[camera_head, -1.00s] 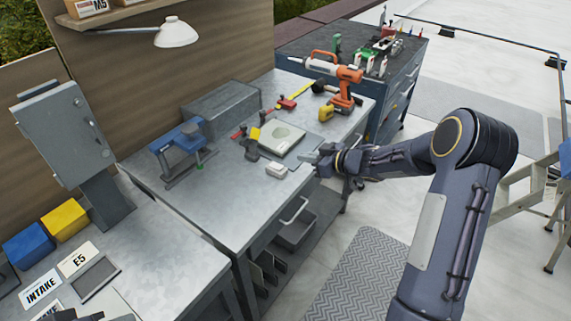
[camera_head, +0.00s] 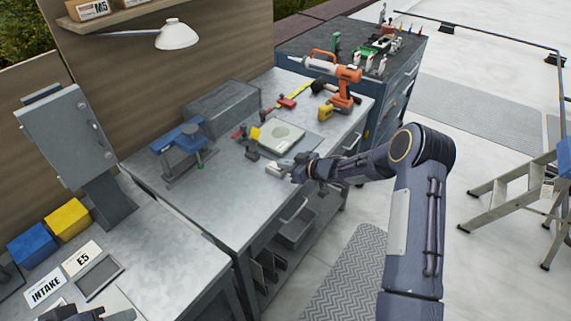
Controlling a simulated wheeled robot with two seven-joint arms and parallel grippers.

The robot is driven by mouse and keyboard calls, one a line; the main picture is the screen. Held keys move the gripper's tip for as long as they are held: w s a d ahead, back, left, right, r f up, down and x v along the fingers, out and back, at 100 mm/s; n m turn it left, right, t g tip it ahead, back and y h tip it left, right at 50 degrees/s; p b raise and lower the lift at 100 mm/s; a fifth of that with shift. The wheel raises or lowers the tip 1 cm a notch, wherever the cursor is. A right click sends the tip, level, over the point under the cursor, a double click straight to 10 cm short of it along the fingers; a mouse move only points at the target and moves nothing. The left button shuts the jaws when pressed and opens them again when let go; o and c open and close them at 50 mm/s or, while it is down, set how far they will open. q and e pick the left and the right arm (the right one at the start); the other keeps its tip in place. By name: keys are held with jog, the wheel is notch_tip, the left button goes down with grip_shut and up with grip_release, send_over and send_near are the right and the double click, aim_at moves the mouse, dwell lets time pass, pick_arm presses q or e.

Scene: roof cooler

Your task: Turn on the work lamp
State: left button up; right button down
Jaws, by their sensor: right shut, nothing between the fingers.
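The work lamp (camera_head: 176,36) has a white shade on a thin arm and hangs below the shelf at the upper left. I see no clear pool of light under it. A small white block (camera_head: 272,169), perhaps a switch box, sits near the front edge of the metal bench. My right gripper (camera_head: 287,168) is shut and empty, just right of the block. I cannot tell whether its tips touch the block. A dark part at the bottom left edge looks like my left gripper (camera_head: 100,314); its fingers are not clear.
The metal bench (camera_head: 190,215) is bare at its front left. Behind the white block are a pale square plate (camera_head: 281,138), a blue vise-like tool (camera_head: 181,140) and an orange drill (camera_head: 340,95). A grey cabinet box (camera_head: 66,138) stands left. A stepladder (camera_head: 508,195) stands right.

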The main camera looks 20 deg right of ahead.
jog(key=shift+f, duration=0.1)
jog(key=shift+f+b, duration=0.4)
jog(key=shift+b, duration=0.2)
jog(key=shift+s+r, duration=0.1)
jog(key=shift+r, duration=0.1)
jog(key=shift+r+p, duration=0.7)
